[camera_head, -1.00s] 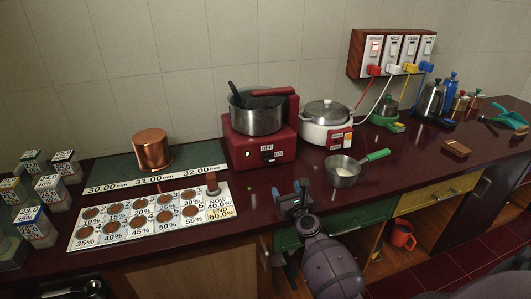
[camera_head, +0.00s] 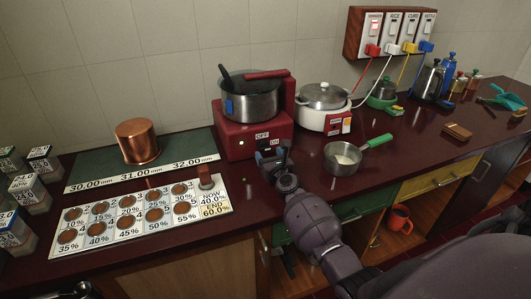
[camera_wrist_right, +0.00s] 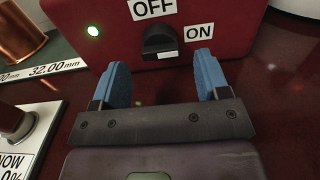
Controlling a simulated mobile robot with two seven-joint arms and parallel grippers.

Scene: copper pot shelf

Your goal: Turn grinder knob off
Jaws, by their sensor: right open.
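The grinder is a red box (camera_head: 235,140) with a metal pot (camera_head: 252,104) on top, standing at the back of the dark red counter. Its black knob (camera_wrist_right: 160,42) shows in the right wrist view, between an OFF label (camera_wrist_right: 154,8) above and an ON label (camera_wrist_right: 198,33) at its right. A white mark on the knob points right, toward ON. My left gripper is out of view.
A white cooker (camera_head: 325,120) and a small pan with a green handle (camera_head: 343,158) stand to the right. A percentage board with copper discs (camera_head: 140,212) and a copper pot (camera_head: 137,142) lie left. A switch panel (camera_head: 392,32) is on the wall.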

